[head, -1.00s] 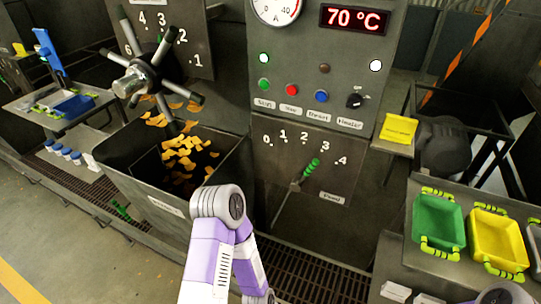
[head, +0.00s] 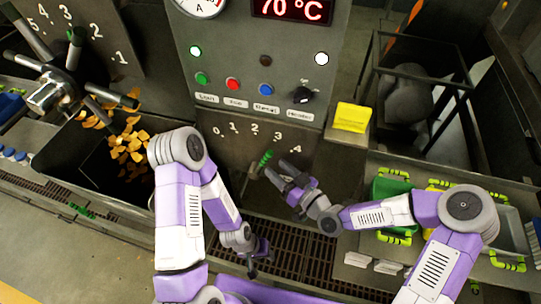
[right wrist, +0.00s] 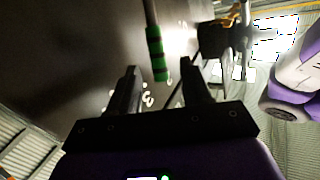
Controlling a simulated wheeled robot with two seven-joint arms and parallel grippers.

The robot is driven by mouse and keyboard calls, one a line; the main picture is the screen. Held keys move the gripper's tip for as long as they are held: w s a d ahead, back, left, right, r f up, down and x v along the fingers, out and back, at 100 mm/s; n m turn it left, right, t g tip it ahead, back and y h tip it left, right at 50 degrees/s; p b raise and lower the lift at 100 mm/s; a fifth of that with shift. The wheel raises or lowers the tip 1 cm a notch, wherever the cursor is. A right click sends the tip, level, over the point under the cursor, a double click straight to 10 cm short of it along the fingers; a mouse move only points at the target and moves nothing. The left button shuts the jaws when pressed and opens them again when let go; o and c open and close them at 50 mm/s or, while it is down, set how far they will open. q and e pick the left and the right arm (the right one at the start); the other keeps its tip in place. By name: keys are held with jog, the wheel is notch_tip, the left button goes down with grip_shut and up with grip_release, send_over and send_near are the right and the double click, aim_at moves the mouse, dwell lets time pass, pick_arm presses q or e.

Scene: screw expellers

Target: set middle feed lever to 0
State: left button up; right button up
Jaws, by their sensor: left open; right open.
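The feed lever (head: 265,160) has a green grip and sits on the lower grey panel (head: 226,150) under an arc of marks from 0 to 4. Its tip lies just below the 3, toward the 4. My right gripper (head: 274,170) is open, with its fingertips close beside the grip at its lower right. In the right wrist view the green-and-black grip (right wrist: 156,52) stands between and just beyond the two open fingers (right wrist: 158,72); contact cannot be told. My left gripper (head: 258,262) is open and empty, low over the floor grating.
A hopper of orange chips (head: 128,150) and a dark spoked handwheel (head: 55,90) are at the left. Buttons and a heater knob (head: 302,95) sit above the lever. A yellow item (head: 352,117) and a table with green and yellow trays (head: 390,188) are at the right.

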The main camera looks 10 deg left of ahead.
aim_at(262, 162)
jog(key=shift+x, duration=2.4)
jog(key=shift+w+f, duration=0.1)
jog(key=shift+c, duration=0.4)
jog(key=shift+d, duration=0.1)
grip_shut()
